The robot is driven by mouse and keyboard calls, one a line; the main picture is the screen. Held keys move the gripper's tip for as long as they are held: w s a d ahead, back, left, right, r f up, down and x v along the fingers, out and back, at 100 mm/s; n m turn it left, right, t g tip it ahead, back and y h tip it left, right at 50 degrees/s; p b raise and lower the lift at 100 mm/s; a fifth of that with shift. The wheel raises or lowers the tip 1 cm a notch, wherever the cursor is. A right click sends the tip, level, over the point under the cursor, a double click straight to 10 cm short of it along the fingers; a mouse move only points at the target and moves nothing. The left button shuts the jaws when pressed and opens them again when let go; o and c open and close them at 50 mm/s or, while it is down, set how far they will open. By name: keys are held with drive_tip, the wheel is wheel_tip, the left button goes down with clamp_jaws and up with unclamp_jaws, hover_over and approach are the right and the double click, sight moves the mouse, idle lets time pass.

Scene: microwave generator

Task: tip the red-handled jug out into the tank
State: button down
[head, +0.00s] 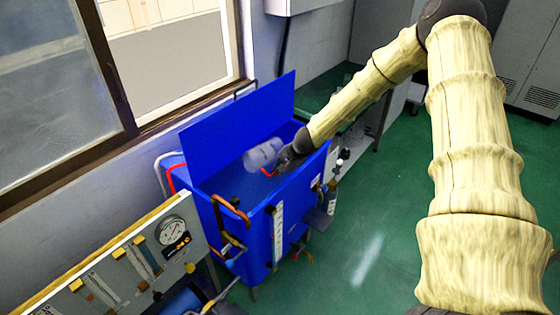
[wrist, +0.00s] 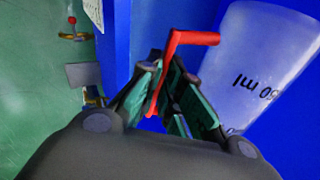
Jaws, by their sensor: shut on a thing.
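The jug (head: 262,154) is clear, greyish plastic with a red handle, and is held over the open top of the blue tank (head: 282,232). In the head view it lies tilted well over, close to its side. My gripper (head: 283,162) is at the jug's right. In the wrist view, my gripper (wrist: 168,95) is shut on the red handle (wrist: 190,38), with the jug body (wrist: 262,68) to the right and its volume marking upside down. The jug's mouth and any contents cannot be made out.
The tank's raised blue back panel (head: 240,118) stands behind the jug. Pipes and a valve (head: 232,208) are on the tank's front. A gauge panel (head: 130,262) stands at the lower left. Green floor (head: 365,250) is open to the right.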

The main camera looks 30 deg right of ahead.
drive_tip(key=shift+r, duration=0.2)
drive_tip(key=shift+f+b, duration=0.35)
drive_tip(key=shift+b, duration=0.05)
drive_tip(key=shift+f+b, duration=0.2)
drive_tip(key=shift+b, duration=0.55)
drive_tip(key=b, duration=0.3)
drive_tip(key=h+b, duration=0.1)
drive_tip(key=b, duration=0.2)
drive_tip(key=shift+w+a+f+t, duration=0.2)
drive_tip(key=shift+f+t, duration=0.1)
drive_tip(key=shift+f, duration=0.05)
drive_tip(key=h+b, duration=0.1)
drive_tip(key=b, duration=0.3)
drive_tip(key=shift+f+n, duration=0.2)
drive_tip(key=shift+n, duration=0.1)
drive_tip(key=shift+b, duration=0.45)
drive_tip(key=shift+r, duration=0.3)
drive_tip(key=shift+f, duration=0.1)
